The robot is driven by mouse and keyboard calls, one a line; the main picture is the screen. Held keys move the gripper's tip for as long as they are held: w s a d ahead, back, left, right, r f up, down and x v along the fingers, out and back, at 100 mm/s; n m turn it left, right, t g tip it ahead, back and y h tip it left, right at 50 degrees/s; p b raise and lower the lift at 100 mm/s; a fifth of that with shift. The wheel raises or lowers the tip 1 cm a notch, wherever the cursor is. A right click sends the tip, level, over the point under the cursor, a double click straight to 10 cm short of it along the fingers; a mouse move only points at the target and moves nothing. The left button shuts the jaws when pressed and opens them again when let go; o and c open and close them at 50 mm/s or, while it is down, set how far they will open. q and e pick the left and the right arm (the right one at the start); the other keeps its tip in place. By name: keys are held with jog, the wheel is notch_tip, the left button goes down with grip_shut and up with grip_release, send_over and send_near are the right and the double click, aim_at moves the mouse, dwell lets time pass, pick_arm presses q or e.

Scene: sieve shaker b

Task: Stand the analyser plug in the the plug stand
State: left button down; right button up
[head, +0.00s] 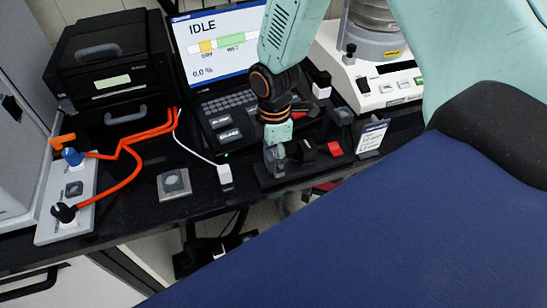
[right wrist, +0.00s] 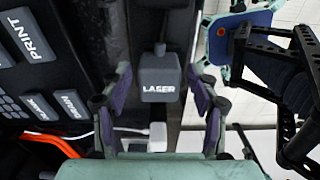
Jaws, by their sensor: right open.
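The long black stand (head: 272,181) lies at the bench's front edge, with several plug-like pieces along it. A dark grey block marked LASER (right wrist: 158,88) sits at its left end. I cannot tell for sure whether this is the analyser plug. My right gripper (head: 275,153) is over that end, pointing down. In the right wrist view the right gripper (right wrist: 160,112) is open, its fingers on either side of the grey block with gaps between. A white plug (head: 225,175) on a white cable is on the bench left of the stand. My left gripper is out of view.
A laptop (head: 225,75) reading IDLE stands behind, with a black printer (head: 110,70) at left. A panel (head: 82,205) with orange-cabled plugs and a square plate (head: 173,184) lie left. A sieve shaker (head: 375,75) and small sign (head: 371,138) are right.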

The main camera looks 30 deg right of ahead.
dwell(0.5)
jog(key=shift+w+d+p, duration=0.1)
jog(key=shift+p, duration=0.2)
jog(key=shift+c, duration=0.3)
jog(key=shift+c, duration=0.7)
grip_shut()
jog(key=shift+r, duration=0.15)
